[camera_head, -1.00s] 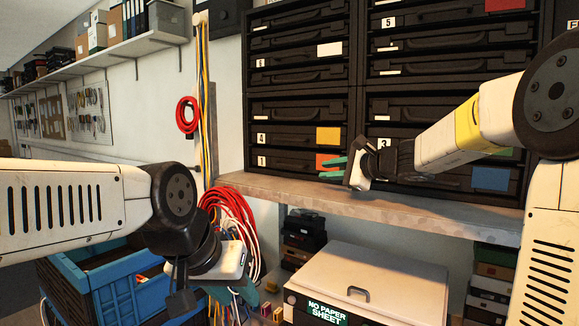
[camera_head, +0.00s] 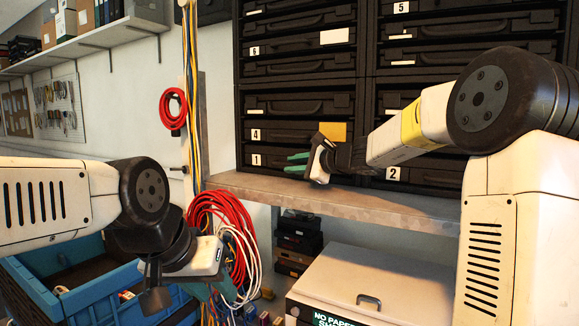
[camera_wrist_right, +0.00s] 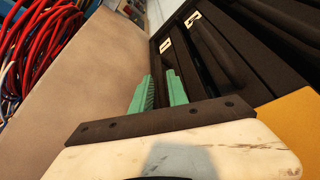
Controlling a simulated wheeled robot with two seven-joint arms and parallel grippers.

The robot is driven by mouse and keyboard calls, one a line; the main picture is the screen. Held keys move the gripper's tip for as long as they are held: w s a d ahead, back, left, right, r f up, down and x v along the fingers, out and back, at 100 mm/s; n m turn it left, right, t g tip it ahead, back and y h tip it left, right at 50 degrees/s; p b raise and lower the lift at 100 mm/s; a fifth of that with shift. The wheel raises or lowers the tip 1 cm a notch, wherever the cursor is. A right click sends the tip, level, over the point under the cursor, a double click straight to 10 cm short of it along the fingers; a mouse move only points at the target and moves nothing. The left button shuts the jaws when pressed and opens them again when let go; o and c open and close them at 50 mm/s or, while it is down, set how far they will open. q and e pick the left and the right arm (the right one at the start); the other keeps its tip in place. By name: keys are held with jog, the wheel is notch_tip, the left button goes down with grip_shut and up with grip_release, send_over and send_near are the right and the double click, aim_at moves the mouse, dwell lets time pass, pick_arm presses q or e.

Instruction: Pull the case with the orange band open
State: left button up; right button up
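The case labelled 1 (camera_head: 274,160) sits shut in the lowest row of the black rack, just above the shelf. Its orange band, seen earlier at its right end, is now hidden behind my right gripper. My right gripper (camera_head: 297,163) is in front of this case with its green fingers pointing left, apart and empty. In the right wrist view the two green fingers (camera_wrist_right: 160,92) show a gap between them, alongside the case fronts. My left gripper (camera_head: 208,288) hangs low at left, beside the cables; its fingers are partly hidden.
A metal shelf edge (camera_head: 335,201) runs under the rack. Red cables (camera_head: 222,213) hang below left, near a blue crate (camera_head: 105,285). A pale lidded box (camera_head: 375,285) stands below the shelf.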

jog(key=shift+x, duration=1.3)
grip_shut()
dwell(0.5)
